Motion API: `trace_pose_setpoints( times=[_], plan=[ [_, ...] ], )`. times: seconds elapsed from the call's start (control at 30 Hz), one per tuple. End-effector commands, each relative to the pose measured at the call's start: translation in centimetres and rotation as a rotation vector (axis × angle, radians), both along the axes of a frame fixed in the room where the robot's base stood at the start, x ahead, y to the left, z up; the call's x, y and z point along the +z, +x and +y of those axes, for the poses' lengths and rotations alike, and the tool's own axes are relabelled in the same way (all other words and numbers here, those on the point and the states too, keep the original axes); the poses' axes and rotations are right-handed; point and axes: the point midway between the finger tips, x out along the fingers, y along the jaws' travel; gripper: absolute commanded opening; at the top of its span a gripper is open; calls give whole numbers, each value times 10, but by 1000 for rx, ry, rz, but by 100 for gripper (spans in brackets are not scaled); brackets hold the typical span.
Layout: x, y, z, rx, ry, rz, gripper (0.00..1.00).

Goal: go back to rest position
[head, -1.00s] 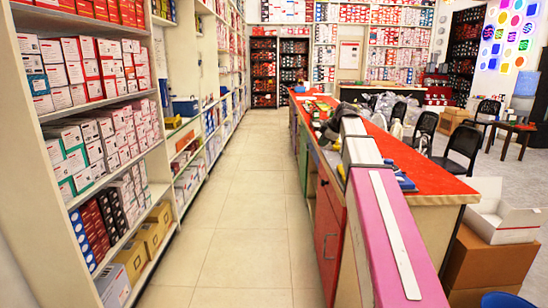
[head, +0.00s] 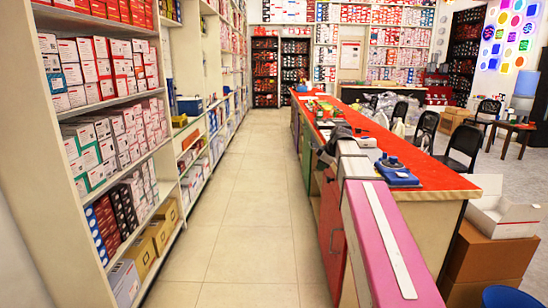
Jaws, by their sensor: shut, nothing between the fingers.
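The task names no other object.
A long aisle with a pale tiled floor (head: 240,225) lies clear ahead. A shelf of boxes (head: 105,150) borders it on the left. A blue device (head: 400,180) lies on the counter.

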Motion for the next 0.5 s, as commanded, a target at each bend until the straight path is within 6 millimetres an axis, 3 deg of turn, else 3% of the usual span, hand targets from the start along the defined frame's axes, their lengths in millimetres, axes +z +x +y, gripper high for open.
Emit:
trace_pose_setpoints(
  times=[0.27, 0.5],
  plan=[
    [-89, -53, 7, -237, 25, 170, 0],
    [-171, -117, 13, -504, 25, 327, 0]
  ],
)
